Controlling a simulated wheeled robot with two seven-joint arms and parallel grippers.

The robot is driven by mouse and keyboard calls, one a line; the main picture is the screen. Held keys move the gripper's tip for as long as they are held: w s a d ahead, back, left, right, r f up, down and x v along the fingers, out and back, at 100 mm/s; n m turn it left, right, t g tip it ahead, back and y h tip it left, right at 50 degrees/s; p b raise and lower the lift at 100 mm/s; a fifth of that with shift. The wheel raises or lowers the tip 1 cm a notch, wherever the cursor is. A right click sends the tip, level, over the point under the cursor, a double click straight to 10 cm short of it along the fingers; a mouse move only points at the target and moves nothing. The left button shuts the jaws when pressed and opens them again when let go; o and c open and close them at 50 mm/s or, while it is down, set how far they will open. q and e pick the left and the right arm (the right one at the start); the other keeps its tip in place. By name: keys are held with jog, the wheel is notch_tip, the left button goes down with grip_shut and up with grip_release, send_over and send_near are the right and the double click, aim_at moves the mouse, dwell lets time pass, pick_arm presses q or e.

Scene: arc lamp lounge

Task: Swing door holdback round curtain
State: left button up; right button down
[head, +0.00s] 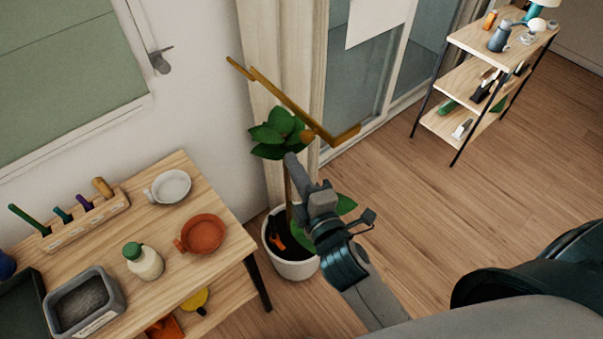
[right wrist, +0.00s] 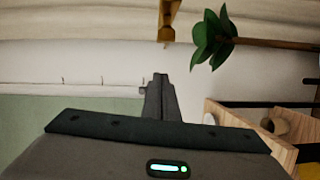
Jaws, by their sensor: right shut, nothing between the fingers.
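The door holdback (head: 290,105) is a brass-coloured bar that runs slantwise across the front of the cream curtain (head: 284,60). Its far end reaches left past the curtain, and its bent end lies at the right by the window frame. A small round knob (head: 307,136) sits on its lower part. My right gripper (head: 291,160) is shut and empty, just below the bar and in front of the curtain's lower part. In the right wrist view, the brass piece (right wrist: 167,20) lies beyond the shut fingertips (right wrist: 160,80), with a visible gap. My left gripper is out of view.
A potted plant (head: 286,262) stands below, its leaves (head: 277,130) close to my right gripper. A wooden table (head: 225,258) with bowls, a bottle and a tool rack is at the left. A shelf unit (head: 470,95) stands back right.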

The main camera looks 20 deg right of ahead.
jog(key=w+d+p, duration=0.2)
jog(key=w, duration=0.1)
jog(key=w+d, duration=0.1)
jog(key=shift+w+d+f+p, duration=0.25)
jog(key=shift+d+f+p, duration=0.05)
jog(key=shift+p, duration=0.1)
jog(key=shift+d, duration=0.2)
